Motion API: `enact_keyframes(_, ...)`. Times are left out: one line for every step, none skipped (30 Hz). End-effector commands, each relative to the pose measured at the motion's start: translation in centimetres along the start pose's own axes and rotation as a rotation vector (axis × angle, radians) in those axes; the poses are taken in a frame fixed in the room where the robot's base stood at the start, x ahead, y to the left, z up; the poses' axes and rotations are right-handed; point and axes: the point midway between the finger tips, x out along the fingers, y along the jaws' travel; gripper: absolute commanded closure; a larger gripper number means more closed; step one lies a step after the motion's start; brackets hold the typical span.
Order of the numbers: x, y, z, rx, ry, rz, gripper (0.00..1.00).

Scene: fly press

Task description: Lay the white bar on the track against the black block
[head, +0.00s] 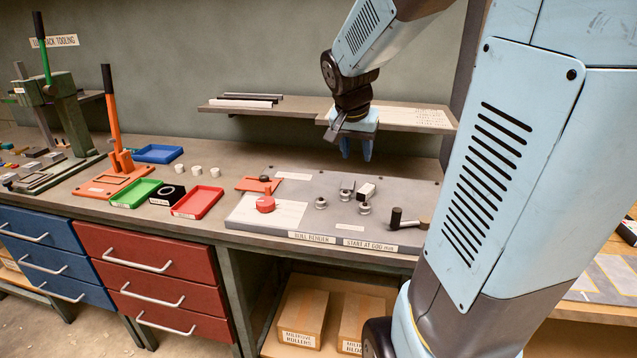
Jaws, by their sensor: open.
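A long white bar (241,104) lies on the wall shelf at the left end, in front of dark bars (252,96). A black block (166,195) with a pale ring on its face stands on the bench between the green and red trays. I cannot make out for certain which part is the track; a long dark base (50,172) lies under the green press at far left. My gripper (357,150) points down with its two blue fingers apart and empty, over the back of the grey roll bender plate, right of the white bar and black block.
The grey plate (245,212) carries rollers, a red knob (265,204), a small white-topped block (367,191) and a black-handled part (396,218). An orange lever press (116,165), green tray (120,201), red tray (182,214) and blue tray (158,146) stand left. The shelf (300,112) overhangs the bench.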

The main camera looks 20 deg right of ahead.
Motion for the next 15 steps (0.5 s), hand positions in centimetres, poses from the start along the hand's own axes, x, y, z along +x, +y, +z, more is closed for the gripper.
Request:
enact_keyframes(1.4, -0.1, -1.0, 0.040, -0.007, 0.020, 0.57)
enact_keyframes(2.0, -0.2, -1.5, 0.065, -0.008, 0.028, 0.57)
enact_keyframes(2.8, -0.3, -2.1, 0.095, -0.008, 0.038, 0.57)
enact_keyframes(3.4, -0.4, -2.6, 0.114, -0.010, 0.044, 0.57)
enact_keyframes(3.8, -0.4, -3.0, 0.132, -0.009, 0.049, 0.57)
enact_keyframes(4.5, -0.4, -3.4, 0.154, -0.010, 0.057, 0.57)
enact_keyframes(4.8, -0.5, -3.6, 0.169, -0.011, 0.061, 0.57)
enact_keyframes(5.2, -0.5, -3.9, 0.181, -0.011, 0.065, 0.57)
enact_keyframes(5.5, -0.5, -4.1, 0.194, -0.011, 0.068, 0.57)
enact_keyframes(5.7, -0.5, -4.3, 0.202, -0.010, 0.070, 0.57)
enact_keyframes(5.9, -0.5, -4.4, 0.209, -0.010, 0.072, 0.57)
enact_keyframes(6.2, -0.5, -4.5, 0.214, -0.010, 0.074, 0.57)
enact_keyframes(6.5, -0.5, -4.6, 0.217, -0.011, 0.075, 0.57)
enact_keyframes(6.8, -0.5, -4.6, 0.219, -0.011, 0.075, 0.57)
enact_keyframes(7.2, -0.5, -4.6, 0.221, -0.011, 0.076, 0.57)
